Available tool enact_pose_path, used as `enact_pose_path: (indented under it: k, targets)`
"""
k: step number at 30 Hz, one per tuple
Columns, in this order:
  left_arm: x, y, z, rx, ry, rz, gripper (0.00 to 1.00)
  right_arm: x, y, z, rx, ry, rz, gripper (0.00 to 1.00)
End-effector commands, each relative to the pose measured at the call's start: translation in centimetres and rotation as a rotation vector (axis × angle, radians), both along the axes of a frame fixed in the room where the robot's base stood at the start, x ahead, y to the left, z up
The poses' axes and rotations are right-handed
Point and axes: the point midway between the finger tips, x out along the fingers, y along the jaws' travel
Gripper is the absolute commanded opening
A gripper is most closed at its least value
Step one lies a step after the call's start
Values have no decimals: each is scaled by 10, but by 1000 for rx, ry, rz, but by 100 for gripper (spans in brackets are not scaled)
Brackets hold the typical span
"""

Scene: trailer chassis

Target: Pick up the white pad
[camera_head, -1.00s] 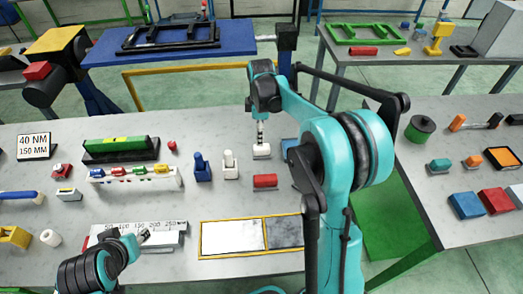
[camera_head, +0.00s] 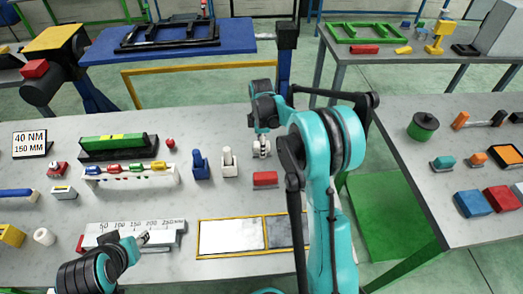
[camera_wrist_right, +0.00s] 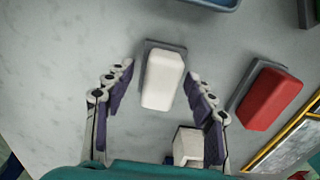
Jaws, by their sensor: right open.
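The white pad (camera_wrist_right: 163,80) is a rounded white block on a grey base, lying on the grey table. My right gripper (camera_wrist_right: 161,70) is open, with one dark-padded finger on each side of the pad and visible gaps to it in the right wrist view. In the head view my right gripper (camera_head: 262,146) points down over the pad, which it mostly hides. My left gripper (camera_head: 143,239) is at the front left, by the white ruler block; its jaw state is unclear.
A red pad (camera_wrist_right: 272,98) on a grey base lies close to the right finger. An upright white piece (camera_head: 229,164) and a blue one (camera_head: 201,166) stand left of my right gripper. A yellow-framed tray (camera_head: 232,253) lies in front.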

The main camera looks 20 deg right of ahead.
Motion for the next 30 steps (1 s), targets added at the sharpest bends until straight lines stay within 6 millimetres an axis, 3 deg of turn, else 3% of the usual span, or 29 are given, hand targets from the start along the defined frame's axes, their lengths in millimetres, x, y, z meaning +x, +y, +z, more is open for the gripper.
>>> enact_pose_path:
  k: [2, 3, 9, 20, 26, 30]
  targets:
    - [0, 0, 1, 0, 0, 0, 40, 0, 0, 1, 0, 0, 0, 55]
    - [0, 0, 1, 0, 0, 0, 40, 0, 0, 1, 0, 0, 0, 50]
    - [0, 0, 1, 0, 0, 0, 40, 0, 0, 1, 0, 0, 0, 0]
    - [0, 0, 2, 0, 0, 0, 40, 0, 0, 4, 0, 0, 0, 0]
    - [0, 0, 12, 0, 0, 0, 40, 0, 0, 26, 0, 0, 0, 0]
    - [0, 0, 22, 0, 0, 0, 40, -6, -5, 51, 0, 0, -3, 0]
